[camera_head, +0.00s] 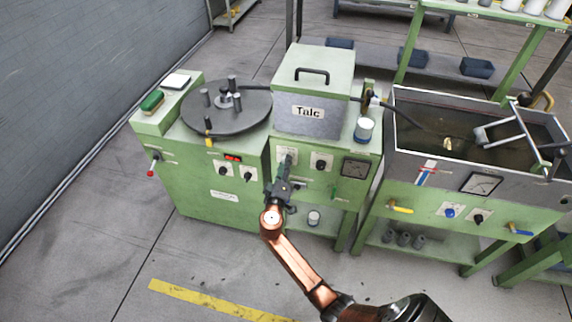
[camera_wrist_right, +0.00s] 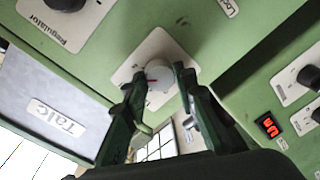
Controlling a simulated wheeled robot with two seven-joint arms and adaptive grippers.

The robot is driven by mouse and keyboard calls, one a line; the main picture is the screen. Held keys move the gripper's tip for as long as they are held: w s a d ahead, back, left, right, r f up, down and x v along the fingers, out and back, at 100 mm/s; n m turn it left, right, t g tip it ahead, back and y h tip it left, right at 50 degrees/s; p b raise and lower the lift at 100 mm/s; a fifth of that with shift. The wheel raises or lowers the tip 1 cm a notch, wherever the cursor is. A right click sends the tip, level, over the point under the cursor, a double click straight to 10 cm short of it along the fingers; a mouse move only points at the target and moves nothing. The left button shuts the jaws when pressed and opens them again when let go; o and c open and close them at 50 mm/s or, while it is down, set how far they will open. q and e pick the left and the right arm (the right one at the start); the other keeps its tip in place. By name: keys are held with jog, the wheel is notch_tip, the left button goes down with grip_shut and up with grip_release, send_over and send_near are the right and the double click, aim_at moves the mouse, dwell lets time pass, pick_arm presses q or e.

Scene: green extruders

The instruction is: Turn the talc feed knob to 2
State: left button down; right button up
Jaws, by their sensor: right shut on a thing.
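The green talc unit (camera_head: 350,190) has a grey hopper marked "Talc" (camera_head: 308,112); the hopper label also shows, tilted, in the right wrist view (camera_wrist_right: 52,117). On its front panel, a round knob (camera_wrist_right: 159,70) with a small red mark sits on a pale plate (camera_wrist_right: 160,44). The plate's lettering and numbers cannot be read. My right gripper (camera_head: 284,178) is at this plate, and in the wrist view its fingers (camera_wrist_right: 160,78) are shut on the knob from both sides. In the head view the gripper hides the knob. My left gripper is not in view.
A black knob marked "Regulator" (camera_wrist_right: 66,4) and a dial gauge (camera_head: 355,168) are beside the gripped knob. A machine with a red display (camera_head: 233,157) and a dark turntable (camera_head: 228,108) stands left. A water tank (camera_head: 480,150) stands right.

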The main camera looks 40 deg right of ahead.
jog(key=shift+n+g+p, duration=0.3)
jog(key=shift+n+p, duration=0.8)
jog(key=shift+n, duration=0.9)
jog(key=o, duration=1.1)
jog(key=v, duration=1.2)
